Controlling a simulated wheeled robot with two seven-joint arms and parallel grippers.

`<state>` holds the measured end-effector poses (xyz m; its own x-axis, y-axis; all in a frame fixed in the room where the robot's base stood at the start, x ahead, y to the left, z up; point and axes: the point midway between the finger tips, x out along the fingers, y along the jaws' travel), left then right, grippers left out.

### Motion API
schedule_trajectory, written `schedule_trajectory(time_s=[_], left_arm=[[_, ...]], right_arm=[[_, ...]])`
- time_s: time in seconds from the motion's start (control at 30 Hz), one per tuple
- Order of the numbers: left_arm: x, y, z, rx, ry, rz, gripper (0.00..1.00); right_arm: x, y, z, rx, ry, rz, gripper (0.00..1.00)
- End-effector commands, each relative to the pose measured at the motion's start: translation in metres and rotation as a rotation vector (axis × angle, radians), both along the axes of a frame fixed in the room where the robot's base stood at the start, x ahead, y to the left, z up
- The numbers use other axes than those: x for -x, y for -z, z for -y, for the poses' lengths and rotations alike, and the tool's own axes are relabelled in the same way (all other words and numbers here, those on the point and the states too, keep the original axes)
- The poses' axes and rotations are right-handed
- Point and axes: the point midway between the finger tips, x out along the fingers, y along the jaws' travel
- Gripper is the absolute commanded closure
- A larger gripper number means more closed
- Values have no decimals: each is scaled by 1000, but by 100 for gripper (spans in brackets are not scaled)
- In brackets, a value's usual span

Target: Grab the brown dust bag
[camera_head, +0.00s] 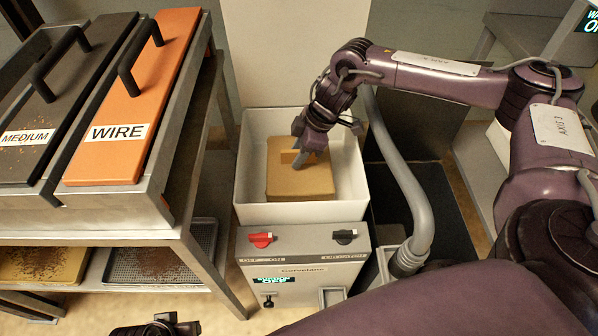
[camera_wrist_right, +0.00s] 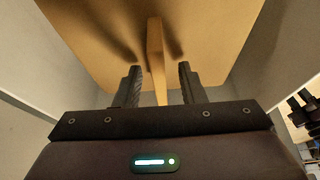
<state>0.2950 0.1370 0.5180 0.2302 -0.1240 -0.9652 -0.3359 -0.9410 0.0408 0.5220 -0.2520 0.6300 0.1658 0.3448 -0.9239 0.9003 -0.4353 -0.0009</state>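The brown dust bag (camera_head: 298,185) lies in the white open-topped bin in the head view. An upright tab stands on top of it. In the right wrist view the bag (camera_wrist_right: 90,40) fills the upper part, and its tab (camera_wrist_right: 155,50) points toward my gripper. My right gripper (camera_head: 302,158) reaches down into the bin over the bag. In the wrist view its fingers (camera_wrist_right: 159,85) are open, one on each side of the tab, with gaps visible on both sides. A dark piece at the bottom left edge of the head view appears to be my left gripper (camera_head: 157,328), mostly cut off.
The white bin (camera_head: 251,213) has walls close around the bag. A grey control box (camera_head: 300,258) with red and black knobs stands in front. A grey hose (camera_head: 405,195) curves at the right. A metal rack (camera_head: 110,215) with lidded trays stands left.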

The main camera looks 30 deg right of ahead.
Motion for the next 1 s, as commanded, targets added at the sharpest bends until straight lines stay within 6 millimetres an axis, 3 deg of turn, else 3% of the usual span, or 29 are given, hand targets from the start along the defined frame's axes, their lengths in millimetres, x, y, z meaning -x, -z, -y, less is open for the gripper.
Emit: schedule_trajectory(time_s=[0.13, 0.4, 1.0], left_arm=[[0, 0, 0, 0, 0, 0, 64], [0, 0, 0, 0, 0, 0, 64], [0, 0, 0, 0, -1, -1, 64]], right_arm=[[0, -1, 0, 0, 0, 0, 66], [0, -1, 0, 0, 0, 1, 100], [0, -1, 1, 0, 1, 0, 100]])
